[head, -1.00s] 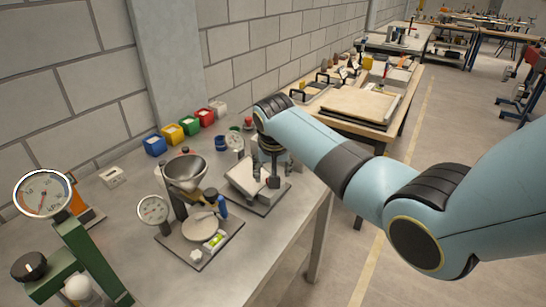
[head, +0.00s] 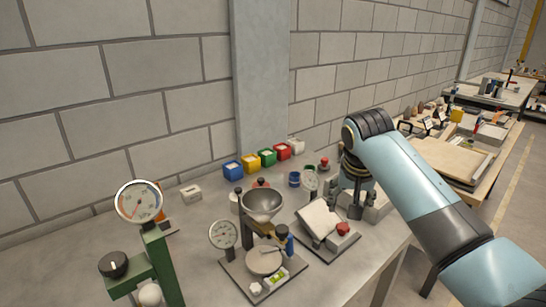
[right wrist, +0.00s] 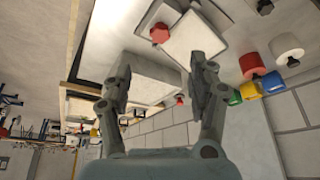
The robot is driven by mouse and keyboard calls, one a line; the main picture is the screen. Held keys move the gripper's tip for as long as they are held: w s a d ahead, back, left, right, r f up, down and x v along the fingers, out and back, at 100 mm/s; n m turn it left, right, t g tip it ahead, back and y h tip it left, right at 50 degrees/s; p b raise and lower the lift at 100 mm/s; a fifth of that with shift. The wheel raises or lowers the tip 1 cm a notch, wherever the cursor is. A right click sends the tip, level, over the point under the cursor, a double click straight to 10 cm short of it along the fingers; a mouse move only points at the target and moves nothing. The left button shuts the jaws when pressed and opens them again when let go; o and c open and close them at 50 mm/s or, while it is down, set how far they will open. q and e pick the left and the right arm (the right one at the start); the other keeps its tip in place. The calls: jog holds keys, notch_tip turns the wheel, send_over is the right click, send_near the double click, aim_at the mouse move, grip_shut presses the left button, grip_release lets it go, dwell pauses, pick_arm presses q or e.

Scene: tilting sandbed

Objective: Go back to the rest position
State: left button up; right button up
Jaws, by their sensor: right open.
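My right gripper (head: 357,200) hangs fingers down over the back right of the grey bench (head: 205,262). It also shows in the right wrist view (right wrist: 160,82), with its two fingers spread wide and nothing held. A white tilted slab (head: 318,219) stands on a dark base plate, left of the gripper in the head view. A red knob (head: 343,229) sits beside the slab, and it shows in the right wrist view (right wrist: 159,32). A pale block (head: 377,208) lies close to the gripper; contact cannot be told. My left gripper is not in view.
A metal bowl (head: 262,203) on a stand, a dial gauge (head: 222,234) and a green gauge stand (head: 160,262) occupy the front. Blue (head: 233,170), yellow, green and red boxes line the wall. A second bench (head: 450,158) stands at right.

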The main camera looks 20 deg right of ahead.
jog(key=s+a+r+n+y, duration=0.1)
jog(key=s+a+n, duration=0.25)
jog(key=s, duration=1.25)
jog(key=s+a+r+n+y, duration=0.15)
jog(key=s+n, duration=0.25)
jog(key=s, duration=1.1)
notch_tip(320, 180, down, 43)
jog(key=s+d+g+h+b, duration=0.1)
jog(key=s+d+g+b, duration=0.15)
jog(key=b, duration=1.15)
jog(key=s+f+b, duration=0.5)
jog(key=s+f, duration=0.4)
jog(key=f, duration=0.3)
jog(key=s+f+b, duration=0.5)
jog(key=s+f, duration=0.4)
jog(key=f, duration=0.3)
jog(key=shift+d+f+m, duration=0.15)
jog(key=shift+f+m, duration=0.1)
jog(key=shift+m, duration=0.1)
jog(key=shift+g, duration=0.25)
